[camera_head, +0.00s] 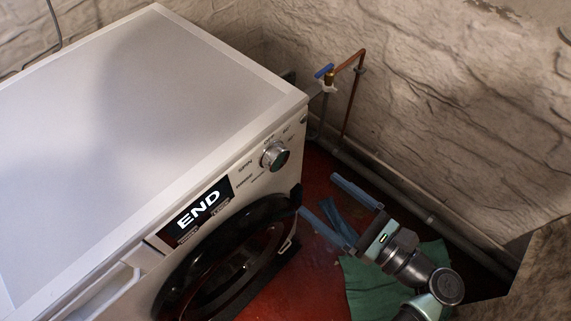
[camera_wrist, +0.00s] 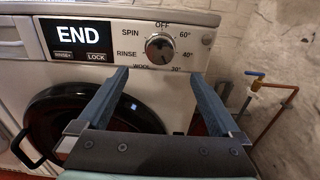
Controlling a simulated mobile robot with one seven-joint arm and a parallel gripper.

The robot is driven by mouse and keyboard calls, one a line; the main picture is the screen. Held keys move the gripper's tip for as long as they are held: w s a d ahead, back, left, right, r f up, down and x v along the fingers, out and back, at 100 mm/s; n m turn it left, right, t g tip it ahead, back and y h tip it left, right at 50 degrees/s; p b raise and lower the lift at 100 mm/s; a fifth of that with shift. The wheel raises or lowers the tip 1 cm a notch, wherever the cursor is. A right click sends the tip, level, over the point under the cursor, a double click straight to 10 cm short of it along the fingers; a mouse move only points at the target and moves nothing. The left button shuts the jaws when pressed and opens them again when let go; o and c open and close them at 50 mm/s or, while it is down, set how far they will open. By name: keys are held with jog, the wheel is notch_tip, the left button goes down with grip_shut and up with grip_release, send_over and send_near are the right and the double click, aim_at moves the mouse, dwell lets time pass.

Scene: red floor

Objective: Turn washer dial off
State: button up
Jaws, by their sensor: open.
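The washer dial (camera_head: 275,156) is a round silver knob on the right of the washer's front panel. In the wrist view the dial (camera_wrist: 160,47) has OFF printed above it, SPIN, RINSE and WOOL on its left and temperatures on its right. I cannot tell which label its pointer faces. My gripper (camera_head: 319,195) is open and empty, in front of the panel and to the lower right of the dial in the head view. In the wrist view its two fingers (camera_wrist: 160,74) point toward the panel, one on each side below the dial, apart from it.
The washer (camera_head: 150,85) has a display (camera_head: 197,212) reading END and a dark round door (camera_head: 225,265) below. A blue-handled valve (camera_head: 325,72) and copper pipe (camera_head: 348,62) stand by the wall on the right. A green cloth (camera_head: 365,290) lies on the red floor.

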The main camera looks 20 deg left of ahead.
aim_at(281, 162)
jog(key=b+x, duration=0.1)
jog(key=x, duration=1)
jog(key=shift+a, duration=0.1)
jog(key=c, duration=1.3)
jog(key=shift+c, duration=0.2)
